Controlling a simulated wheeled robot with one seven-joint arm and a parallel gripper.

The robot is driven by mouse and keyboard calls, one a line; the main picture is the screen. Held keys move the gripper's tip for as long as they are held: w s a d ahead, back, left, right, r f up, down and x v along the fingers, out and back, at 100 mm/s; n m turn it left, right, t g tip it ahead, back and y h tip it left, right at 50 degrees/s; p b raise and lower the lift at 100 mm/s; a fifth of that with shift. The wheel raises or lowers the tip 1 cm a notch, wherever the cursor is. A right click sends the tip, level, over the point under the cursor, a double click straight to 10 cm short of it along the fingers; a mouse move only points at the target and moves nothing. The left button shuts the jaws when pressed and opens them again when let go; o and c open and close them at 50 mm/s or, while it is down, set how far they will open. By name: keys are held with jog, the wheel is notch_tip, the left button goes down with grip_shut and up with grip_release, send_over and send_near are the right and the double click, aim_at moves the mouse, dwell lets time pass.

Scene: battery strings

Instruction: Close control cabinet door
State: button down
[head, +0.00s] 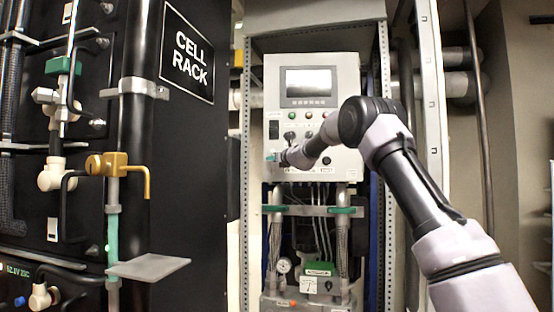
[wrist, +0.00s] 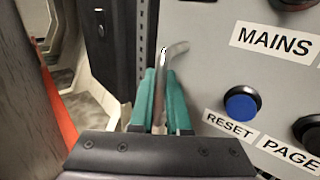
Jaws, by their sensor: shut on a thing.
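The grey control cabinet front (head: 348,82), with a screen, buttons and labels, sits in an upright perforated frame in the head view. In the wrist view its face (wrist: 215,85) fills the right side. A bent metal handle (wrist: 166,75) stands at its left edge. My gripper (head: 271,157) is at the lower left of this front. In the wrist view my gripper (wrist: 160,98) has its teal fingers shut on the handle. My arm hides part of the front's right side. I cannot tell how far the door stands open.
The black cell rack (head: 205,170) stands close on the left, with a brass valve (head: 112,165) and a grey plate (head: 148,266) jutting out. A pale upright (head: 433,130) stands right of the cabinet. Pipes and a gauge (head: 284,265) are below the front.

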jog(key=w+h, duration=0.1)
jog(key=w, duration=0.1)
jog(key=w+m+t+h, duration=0.1)
jog(key=w, duration=0.2)
jog(key=shift+w+d+m, duration=0.2)
jog(key=shift+w+m, duration=0.1)
jog(key=shift+w, duration=0.05)
jog(key=shift+w+d+r+m+h, duration=0.15)
jog(key=shift+w+h, duration=0.15)
jog(key=shift+w, duration=0.15)
jog(key=shift+w+d+f+m+h, duration=0.15)
jog(key=shift+w+h, duration=0.15)
jog(key=shift+w, duration=0.15)
jog(key=shift+r, duration=0.15)
jog(key=c, duration=0.9)
grip_release()
jog(key=shift+w+d, duration=0.1)
jog(key=shift+w, duration=0.05)
